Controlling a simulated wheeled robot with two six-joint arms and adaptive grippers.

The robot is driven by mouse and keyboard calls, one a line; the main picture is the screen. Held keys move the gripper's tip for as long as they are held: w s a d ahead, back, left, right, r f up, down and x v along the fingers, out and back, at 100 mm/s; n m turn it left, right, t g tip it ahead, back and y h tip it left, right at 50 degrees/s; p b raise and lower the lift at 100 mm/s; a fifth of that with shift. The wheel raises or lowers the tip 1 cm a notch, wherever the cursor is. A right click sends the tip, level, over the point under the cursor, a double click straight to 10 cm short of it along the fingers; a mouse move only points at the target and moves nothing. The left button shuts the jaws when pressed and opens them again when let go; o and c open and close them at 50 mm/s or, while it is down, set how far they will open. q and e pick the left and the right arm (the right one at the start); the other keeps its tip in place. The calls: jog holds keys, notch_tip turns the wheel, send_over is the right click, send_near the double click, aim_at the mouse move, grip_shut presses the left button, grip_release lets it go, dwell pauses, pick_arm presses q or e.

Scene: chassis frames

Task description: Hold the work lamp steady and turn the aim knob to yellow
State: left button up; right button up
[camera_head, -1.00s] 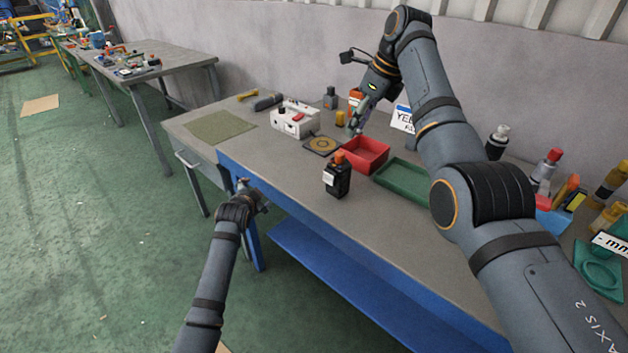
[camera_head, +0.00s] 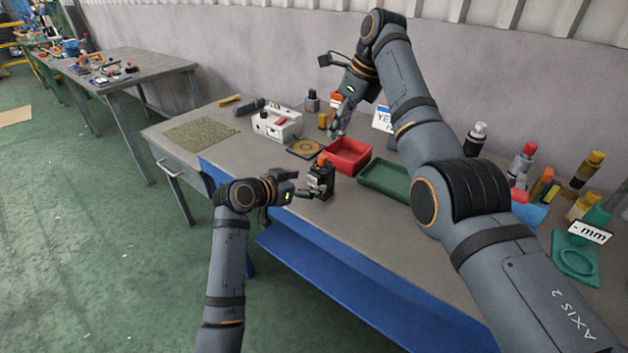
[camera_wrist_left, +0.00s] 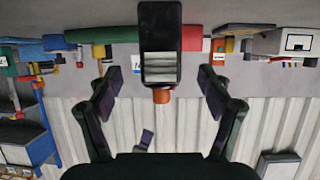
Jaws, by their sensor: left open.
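The work lamp, apparently the black upright body (camera_head: 324,177) with an orange-red knob (camera_head: 322,160) on top, stands near the bench's front edge. In the left wrist view the lamp (camera_wrist_left: 160,45) appears upside down, with its knob (camera_wrist_left: 161,97) towards the palm side of the picture. My left gripper (camera_head: 311,192) is open beside the lamp; its fingers are spread to either side in the wrist view, with no clear contact. My right gripper (camera_head: 338,128) is above the bench behind the red tray; its jaw state is unclear. A sign (camera_head: 383,119) reading "YE" is partly hidden by my right arm.
A red tray (camera_head: 347,157) and a green tray (camera_head: 383,180) lie right of the lamp. A white box (camera_head: 277,124), a round-marked pad (camera_head: 304,147) and a green mat (camera_head: 201,131) lie farther left. Several bottles (camera_head: 586,172) stand at the right. The bench front near the lamp is clear.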

aim_at(322, 178)
pick_arm(q)
jog(key=x, duration=0.7)
jog(key=shift+w+d+f, duration=0.15)
jog(key=shift+w+f, duration=0.05)
jog(key=shift+w, duration=0.1)
